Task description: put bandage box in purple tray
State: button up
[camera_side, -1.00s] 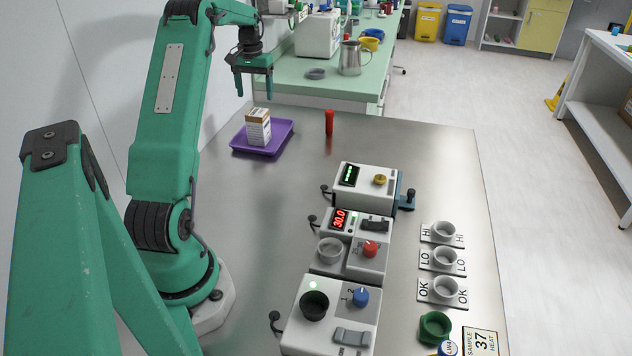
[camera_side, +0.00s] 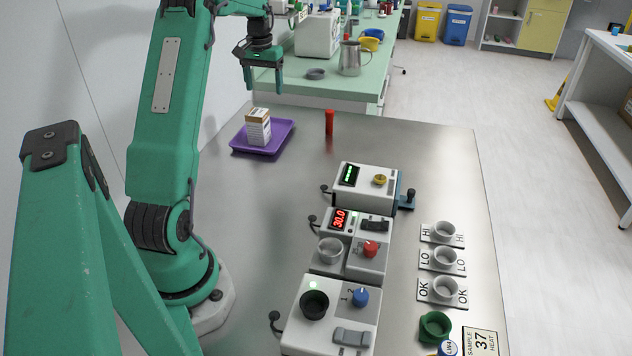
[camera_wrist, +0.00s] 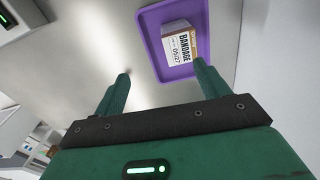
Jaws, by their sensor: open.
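The bandage box (camera_side: 257,127), white with brown edges, stands upright inside the purple tray (camera_side: 281,141) at the back left of the steel table. In the wrist view the box (camera_wrist: 180,48) shows its "BANDAGE" label, and the tray (camera_wrist: 152,24) surrounds it. My gripper (camera_side: 264,88) is open and empty, raised above the tray and slightly beyond it in the side view. In the wrist view the two fingers of my gripper (camera_wrist: 162,82) are apart, with the box beyond the right fingertip and not between them.
A red cylinder (camera_side: 329,121) stands right of the tray. Several white devices (camera_side: 363,186) line the middle of the table. Small grey cups (camera_side: 444,231) sit on labelled plates at right. A green counter (camera_side: 330,88) with a metal jug (camera_side: 351,57) is behind.

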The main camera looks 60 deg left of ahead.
jog(key=d+r+m+t, duration=0.15)
jog(key=d+r, duration=0.35)
jog(key=d, duration=0.7)
jog(key=d+r+m+t, duration=0.15)
jog(key=d+r, duration=0.35)
jog(key=d, duration=0.7)
jog(key=s+d+f+m+t, duration=0.1)
jog(key=s+d+m, duration=0.1)
jog(key=s+d, duration=0.5)
jog(key=s+d+f+m+t, duration=0.1)
jog(key=s+d+f+m, duration=0.1)
jog(key=s+d, duration=0.4)
jog(key=d+m, duration=0.1)
jog(key=d, duration=0.4)
jog(key=shift+s+d+f, duration=0.2)
jog(key=shift+s+d, duration=0.15)
